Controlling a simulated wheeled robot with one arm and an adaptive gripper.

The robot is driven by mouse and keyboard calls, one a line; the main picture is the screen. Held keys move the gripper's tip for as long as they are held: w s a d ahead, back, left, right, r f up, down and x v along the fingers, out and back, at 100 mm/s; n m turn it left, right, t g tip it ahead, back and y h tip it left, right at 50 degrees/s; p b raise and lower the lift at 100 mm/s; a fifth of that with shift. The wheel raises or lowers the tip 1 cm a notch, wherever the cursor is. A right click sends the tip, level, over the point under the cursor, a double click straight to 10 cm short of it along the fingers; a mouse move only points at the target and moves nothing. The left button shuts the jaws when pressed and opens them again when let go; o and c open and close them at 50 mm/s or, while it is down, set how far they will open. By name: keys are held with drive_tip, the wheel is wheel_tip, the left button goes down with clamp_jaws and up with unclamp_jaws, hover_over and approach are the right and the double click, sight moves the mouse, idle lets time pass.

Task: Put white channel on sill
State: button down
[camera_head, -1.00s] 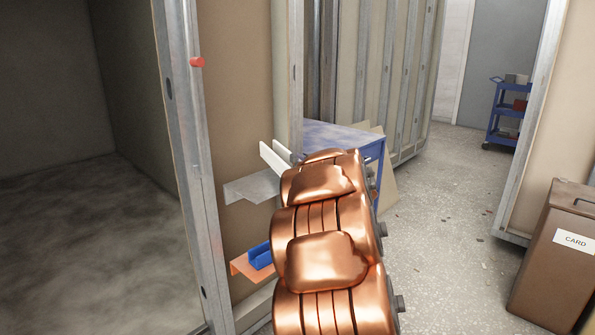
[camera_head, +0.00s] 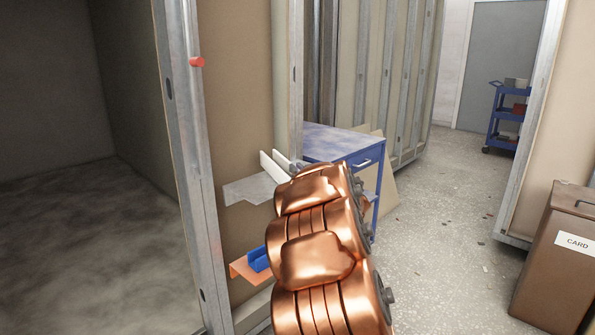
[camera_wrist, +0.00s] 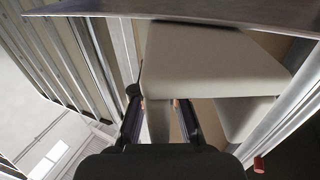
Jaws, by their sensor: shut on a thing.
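The white channel (camera_head: 271,167) shows in the head view as two pale upright flanges just above the grey metal sill (camera_head: 248,190). I cannot tell whether it touches the sill. In the wrist view the channel (camera_wrist: 215,70) fills the middle, with one flange between the fingers of my gripper (camera_wrist: 160,112). My gripper is shut on that flange. A grey metal plate, apparently the sill (camera_wrist: 100,8), crosses the top of the wrist view. In the head view my copper arm hides most of the gripper and the sill's right end.
Below the grey sill, an orange ledge (camera_head: 243,269) holds a blue channel (camera_head: 258,259). A blue table (camera_head: 340,143) stands behind my arm. A metal stud (camera_head: 183,150) with a red knob (camera_head: 196,62) is at left.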

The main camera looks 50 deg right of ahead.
drive_tip(key=c, duration=1.2)
unclamp_jaws()
drive_tip(key=p+v, duration=0.1)
drive_tip(key=v, duration=1.1)
drive_tip(key=shift+p, duration=0.3)
